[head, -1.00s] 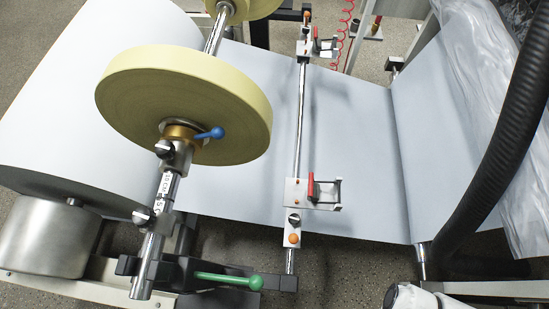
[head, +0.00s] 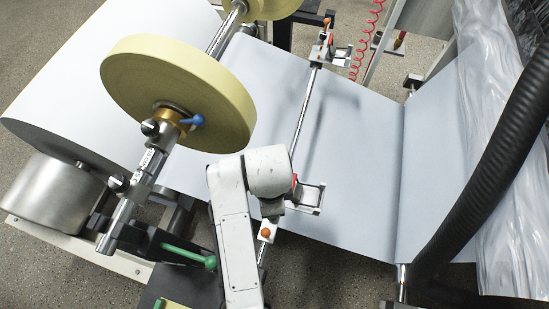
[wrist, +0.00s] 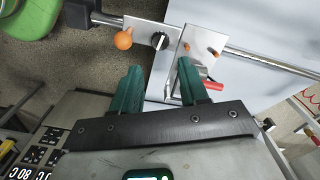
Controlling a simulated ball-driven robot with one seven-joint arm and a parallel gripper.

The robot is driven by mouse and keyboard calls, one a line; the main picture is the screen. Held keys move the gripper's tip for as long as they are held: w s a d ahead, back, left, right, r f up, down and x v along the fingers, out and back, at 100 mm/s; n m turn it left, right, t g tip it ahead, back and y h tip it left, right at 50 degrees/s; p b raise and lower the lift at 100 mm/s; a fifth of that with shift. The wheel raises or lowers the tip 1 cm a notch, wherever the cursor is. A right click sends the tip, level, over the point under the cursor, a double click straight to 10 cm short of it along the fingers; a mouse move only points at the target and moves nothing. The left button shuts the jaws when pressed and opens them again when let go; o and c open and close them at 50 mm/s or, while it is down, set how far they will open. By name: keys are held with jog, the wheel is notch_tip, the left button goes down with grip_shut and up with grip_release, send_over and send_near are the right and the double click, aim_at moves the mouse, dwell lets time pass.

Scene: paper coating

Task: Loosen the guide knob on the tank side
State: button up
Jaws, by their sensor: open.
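In the wrist view, the near edge guide is a metal plate (wrist: 200,48) on a chrome rod (wrist: 268,63). It carries a black round knob (wrist: 160,41), an orange ball knob (wrist: 123,40) and a red lever (wrist: 213,84). My gripper (wrist: 158,68) is open and empty, its two green fingers on either side below the black knob and apart from it. In the head view, my arm covers the black knob; the guide's orange knob (head: 265,232) and bracket (head: 312,198) show. A similar far guide (head: 325,54) sits up the rod. I cannot tell which guide is tank-side.
A yellow tape roll (head: 178,92) on a shaft with a blue lever (head: 192,120) stands left of my arm. A green handle (head: 190,256) is below it. Pale paper web (head: 350,145) lies under the rod. A thick black hose (head: 480,175) runs along the right.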

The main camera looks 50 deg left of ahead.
notch_tip(320, 180, down, 10)
jog(key=shift+f+b, duration=0.15)
jog(key=shift+b, duration=0.2)
jog(key=shift+c, duration=0.4)
jog(key=c, duration=0.7)
